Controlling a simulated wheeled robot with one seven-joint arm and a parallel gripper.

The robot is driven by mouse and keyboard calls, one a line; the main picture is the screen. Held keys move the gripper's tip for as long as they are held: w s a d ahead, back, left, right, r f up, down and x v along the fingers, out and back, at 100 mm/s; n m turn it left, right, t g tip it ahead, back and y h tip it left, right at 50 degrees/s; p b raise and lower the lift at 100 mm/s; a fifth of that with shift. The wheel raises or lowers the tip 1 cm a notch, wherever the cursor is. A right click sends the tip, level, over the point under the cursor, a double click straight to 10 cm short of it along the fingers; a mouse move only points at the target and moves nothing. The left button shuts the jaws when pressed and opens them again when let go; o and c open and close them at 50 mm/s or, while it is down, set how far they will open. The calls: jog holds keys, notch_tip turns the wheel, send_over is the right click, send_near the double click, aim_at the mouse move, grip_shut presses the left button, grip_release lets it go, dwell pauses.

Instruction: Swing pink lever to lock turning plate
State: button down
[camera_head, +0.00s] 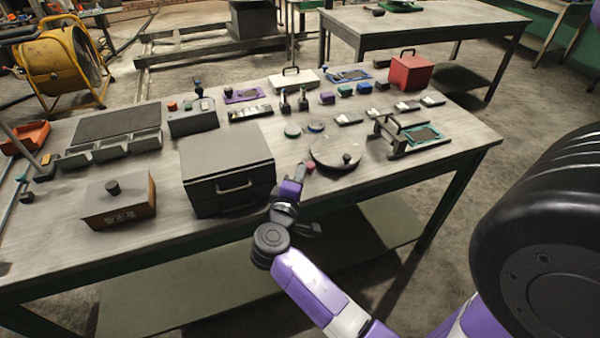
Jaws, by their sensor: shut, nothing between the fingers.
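The turning plate (333,160) is a round grey disc with a dark knob, near the front edge of the table right of centre. The pink lever (310,165) shows only as a small pink end at the plate's left edge. The rest of it is too small or hidden to tell, and so is whether it touches the plate. My gripper (304,172) is shut and empty, at or just beside the pink end. I cannot tell whether they touch.
A dark grey drawer box (228,165) stands close left of my gripper. A grey clamp frame (390,135) and a teal tray (424,135) stand right of the plate. Two small discs (293,131) lie behind it. The front table edge is close.

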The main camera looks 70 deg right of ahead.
aim_at(313, 166)
jog(key=shift+s, duration=0.1)
dwell(0.3)
jog(key=shift+s+n+t, duration=0.15)
jog(key=shift+n+t, duration=0.25)
jog(key=shift+t, duration=0.2)
jog(key=shift+s+t+p, duration=0.2)
jog(key=shift+t+p, duration=0.1)
jog(key=shift+p, duration=0.05)
jog(key=shift+s+d+r+n+t+y+p, duration=0.1)
jog(key=shift+s+d+n+t+y+p, duration=0.1)
jog(key=shift+s+n+t+y+p, duration=0.4)
jog(key=shift+s+d+r+n+t+y+p, duration=0.1)
jog(key=shift+s+d+n+t+p, duration=0.2)
jog(key=shift+n+t, duration=0.6)
jog(key=n+t+y, duration=0.1)
jog(key=s+n+t+p, duration=0.1)
jog(key=t, duration=0.1)
jog(key=shift+s+d+f+t+y+p, duration=0.1)
jog(key=shift+d+t+y+p, duration=0.2)
jog(key=shift+d+y, duration=0.1)
jog(key=shift+s+d+f+p, duration=0.1)
jog(key=shift+s+d+p, duration=0.2)
jog(key=shift+s+d, duration=0.65)
jog(key=shift+d, duration=0.3)
jog(key=shift+s+d, duration=0.2)
jog(key=shift+d, duration=0.45)
